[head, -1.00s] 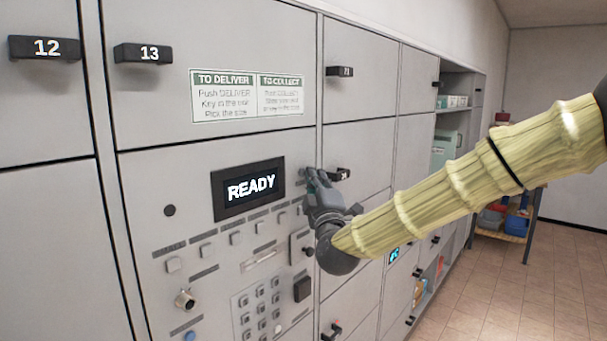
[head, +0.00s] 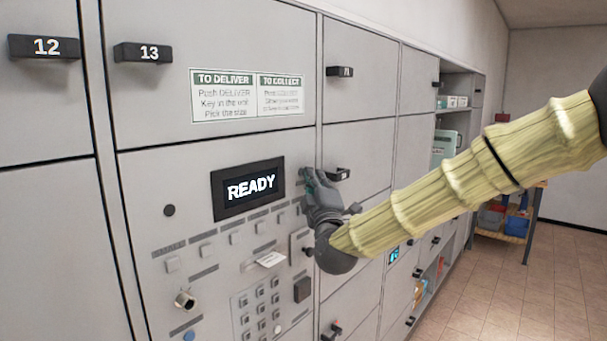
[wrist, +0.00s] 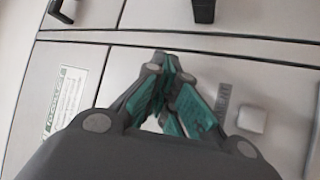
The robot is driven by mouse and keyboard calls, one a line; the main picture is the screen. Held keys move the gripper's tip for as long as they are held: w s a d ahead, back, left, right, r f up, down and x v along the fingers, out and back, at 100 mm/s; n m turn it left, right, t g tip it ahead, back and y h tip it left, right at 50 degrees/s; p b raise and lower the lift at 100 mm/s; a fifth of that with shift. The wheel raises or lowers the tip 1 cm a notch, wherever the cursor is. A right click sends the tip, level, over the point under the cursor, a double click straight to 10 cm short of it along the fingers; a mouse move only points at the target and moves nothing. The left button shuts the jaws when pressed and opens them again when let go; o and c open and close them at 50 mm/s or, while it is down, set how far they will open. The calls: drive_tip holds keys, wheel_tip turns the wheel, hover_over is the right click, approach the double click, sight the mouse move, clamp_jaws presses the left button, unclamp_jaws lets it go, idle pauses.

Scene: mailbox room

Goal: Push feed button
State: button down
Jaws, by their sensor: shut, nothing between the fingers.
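The grey control panel carries a row of small square buttons, such as this one (head: 235,238), below the READY display (head: 248,188). The button labels are too small to read, so I cannot tell which is the feed button. My gripper (head: 308,178) is shut and empty, its fingertips at the panel's right edge, right of the display. In the wrist view the closed green-padded fingers (wrist: 172,65) point at the panel face, with a pale square button (wrist: 252,119) right of them. Whether the fingertips touch anything I cannot tell. A white paper slip (head: 271,259) sticks out of the panel slot.
A keypad (head: 262,308), a round metal lock (head: 185,300) and a dark block (head: 302,289) sit lower on the panel. Locker doors with black handles, such as handle 13 (head: 143,53), surround it. Open floor (head: 500,290) lies to the right.

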drive_tip(key=shift+s+d, duration=0.5)
drive_tip(key=shift+d, duration=0.1)
drive_tip(key=s+d+b, duration=0.1)
drive_tip(key=d, duration=0.1)
drive_tip(key=s+d, duration=0.2)
drive_tip(key=shift+b, duration=0.4)
idle(1.6)
